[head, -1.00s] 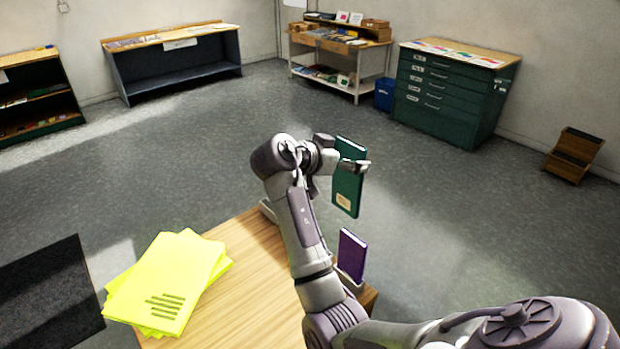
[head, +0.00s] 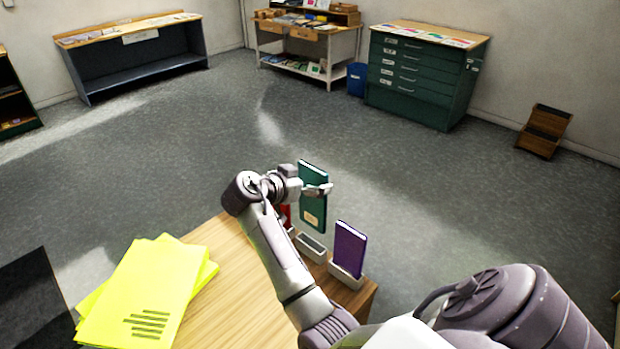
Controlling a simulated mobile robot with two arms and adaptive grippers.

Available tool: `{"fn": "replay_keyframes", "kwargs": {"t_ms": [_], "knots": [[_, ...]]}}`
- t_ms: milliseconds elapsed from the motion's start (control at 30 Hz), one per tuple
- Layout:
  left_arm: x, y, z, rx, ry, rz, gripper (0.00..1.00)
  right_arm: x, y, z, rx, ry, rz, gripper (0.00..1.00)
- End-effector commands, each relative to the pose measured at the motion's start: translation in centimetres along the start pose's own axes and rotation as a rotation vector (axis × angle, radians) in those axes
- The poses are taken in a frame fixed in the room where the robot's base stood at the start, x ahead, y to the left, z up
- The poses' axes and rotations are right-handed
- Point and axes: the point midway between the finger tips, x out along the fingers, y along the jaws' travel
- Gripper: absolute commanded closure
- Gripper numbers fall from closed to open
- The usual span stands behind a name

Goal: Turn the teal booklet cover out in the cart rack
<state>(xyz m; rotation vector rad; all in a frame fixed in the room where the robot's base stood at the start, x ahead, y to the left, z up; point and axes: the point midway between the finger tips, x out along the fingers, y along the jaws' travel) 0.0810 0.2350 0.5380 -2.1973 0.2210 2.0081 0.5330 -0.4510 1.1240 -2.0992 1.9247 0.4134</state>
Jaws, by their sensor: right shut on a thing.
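The teal booklet (head: 313,207) is held upright in my right gripper (head: 318,189), which is shut on its upper part. A pale label shows near the booklet's lower edge on the side facing me. The booklet hangs just above or behind an empty-looking slot of the cart rack (head: 311,247); I cannot tell whether its bottom touches anything. A purple booklet (head: 349,248) stands upright in the rack slot to the right. A red item (head: 286,214) shows partly behind my right wrist. My left gripper is not in view.
Bright yellow sheets (head: 150,292) lie on the wooden cart top (head: 232,255) at the left. A dark mat (head: 35,305) lies on the floor at the far left. A green drawer cabinet (head: 420,75), blue bin (head: 357,79) and step stool (head: 544,131) stand far back.

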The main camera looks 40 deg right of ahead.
Motion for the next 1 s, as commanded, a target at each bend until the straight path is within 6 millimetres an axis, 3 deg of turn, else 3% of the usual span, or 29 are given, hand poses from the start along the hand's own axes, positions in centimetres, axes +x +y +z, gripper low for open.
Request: {"fn": "replay_keyframes", "kwargs": {"t_ms": [600,1000], "knots": [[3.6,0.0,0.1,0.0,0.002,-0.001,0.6,2.2,0.0,5.3,-0.001,0.001,-0.001,0.7],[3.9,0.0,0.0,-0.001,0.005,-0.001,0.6,2.4,0.0,5.9,0.001,0.001,-0.001,0.7]]}}
